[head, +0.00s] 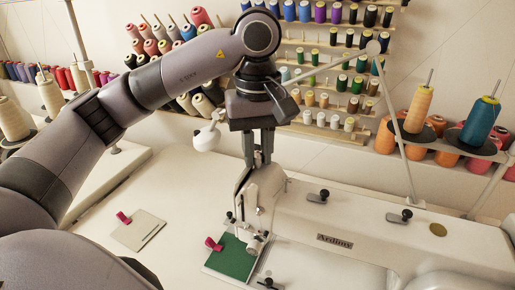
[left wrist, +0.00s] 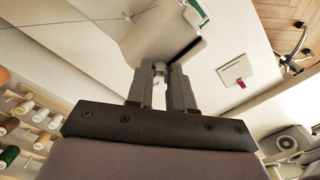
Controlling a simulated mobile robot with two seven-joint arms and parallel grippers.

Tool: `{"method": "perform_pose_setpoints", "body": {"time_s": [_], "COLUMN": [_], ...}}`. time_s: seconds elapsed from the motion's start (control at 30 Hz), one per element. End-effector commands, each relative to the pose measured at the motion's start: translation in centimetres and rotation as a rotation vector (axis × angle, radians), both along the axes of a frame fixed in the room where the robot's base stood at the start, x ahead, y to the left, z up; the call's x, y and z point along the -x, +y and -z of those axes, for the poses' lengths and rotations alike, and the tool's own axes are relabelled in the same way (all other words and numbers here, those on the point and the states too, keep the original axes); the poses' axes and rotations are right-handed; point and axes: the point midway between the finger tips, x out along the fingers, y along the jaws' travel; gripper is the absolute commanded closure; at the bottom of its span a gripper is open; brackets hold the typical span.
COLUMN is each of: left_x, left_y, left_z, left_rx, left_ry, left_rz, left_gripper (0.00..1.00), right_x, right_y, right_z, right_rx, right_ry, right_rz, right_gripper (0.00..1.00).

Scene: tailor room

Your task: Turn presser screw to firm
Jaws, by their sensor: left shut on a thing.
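A white sewing machine (head: 335,238) stands on the table, its head at the left end. My left gripper (head: 257,160) points down onto the top of that head. In the left wrist view the gripper (left wrist: 160,72) is shut on the presser screw (left wrist: 159,68), a small pale knob between the fingertips at the machine head (left wrist: 160,35). The screw is hidden behind the fingers in the head view. A green fabric piece (head: 231,258) with a pink clip (head: 213,244) lies under the needle area. My right gripper is not in view.
A pale fabric square (head: 138,230) with a pink clip lies left on the table (head: 180,190). Thread spools (head: 340,60) fill the back wall racks. A thread stand with an orange cone (head: 418,108) and a teal cone (head: 480,124) rises at right.

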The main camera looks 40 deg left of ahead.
Motion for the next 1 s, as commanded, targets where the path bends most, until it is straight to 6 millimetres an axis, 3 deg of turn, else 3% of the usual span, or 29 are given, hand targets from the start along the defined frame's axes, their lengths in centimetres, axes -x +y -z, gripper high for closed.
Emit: {"method": "perform_pose_setpoints", "body": {"time_s": [0.5, 1.0], "left_x": [-0.08, -0.10], "left_y": [0.03, 0.03], "left_z": [-0.20, -0.22], "left_rx": [0.001, 0.001], "left_ry": [-0.006, -0.006], "left_rz": [0.309, 0.355], "left_gripper": [1.00, 1.00], "right_x": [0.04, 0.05], "right_y": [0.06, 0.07], "right_z": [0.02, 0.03], "right_rx": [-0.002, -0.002], "right_ry": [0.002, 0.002], "right_rz": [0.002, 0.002], "right_gripper": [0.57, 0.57]}}
